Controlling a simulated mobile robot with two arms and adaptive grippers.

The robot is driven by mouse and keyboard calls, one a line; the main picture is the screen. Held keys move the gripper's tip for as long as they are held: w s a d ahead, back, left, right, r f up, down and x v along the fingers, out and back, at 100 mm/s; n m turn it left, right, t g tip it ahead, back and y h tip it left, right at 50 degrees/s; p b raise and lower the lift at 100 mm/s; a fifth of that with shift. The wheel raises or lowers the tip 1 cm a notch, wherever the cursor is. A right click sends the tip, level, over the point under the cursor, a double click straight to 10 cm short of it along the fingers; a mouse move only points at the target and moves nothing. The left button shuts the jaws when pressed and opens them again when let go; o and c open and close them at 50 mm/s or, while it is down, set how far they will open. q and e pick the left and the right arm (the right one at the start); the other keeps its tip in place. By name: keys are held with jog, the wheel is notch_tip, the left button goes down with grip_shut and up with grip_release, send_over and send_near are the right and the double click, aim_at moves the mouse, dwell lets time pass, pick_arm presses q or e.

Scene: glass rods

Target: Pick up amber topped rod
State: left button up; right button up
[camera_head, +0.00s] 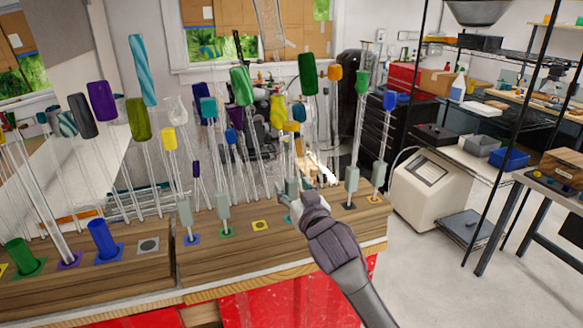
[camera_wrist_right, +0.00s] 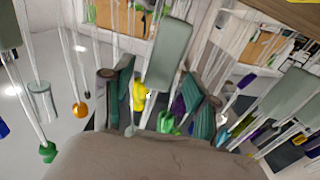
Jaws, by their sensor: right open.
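A rod with a small amber top (camera_head: 291,126) stands near the middle of the rack in the head view. A thin clear rod runs below it to a grey-green collar (camera_head: 292,187). My right gripper (camera_head: 301,194) is open at this collar, low on the rod. In the right wrist view, a grey-green collar (camera_wrist_right: 168,55) and clear rod appear between the spread green-padded fingers (camera_wrist_right: 160,100); I cannot tell whether they touch it. Another rod has a larger orange top (camera_head: 335,73) and stands further right. My left gripper is not in view.
Many rods crowd the wooden rack (camera_head: 300,250). A green-topped rod (camera_head: 362,82) and a blue-topped rod (camera_head: 390,100) stand close on the right. A yellow-topped rod (camera_head: 168,138) is left. The floor (camera_head: 430,280) on the right is clear.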

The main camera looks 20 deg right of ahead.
jog(key=shift+w, duration=1.05)
grip_shut()
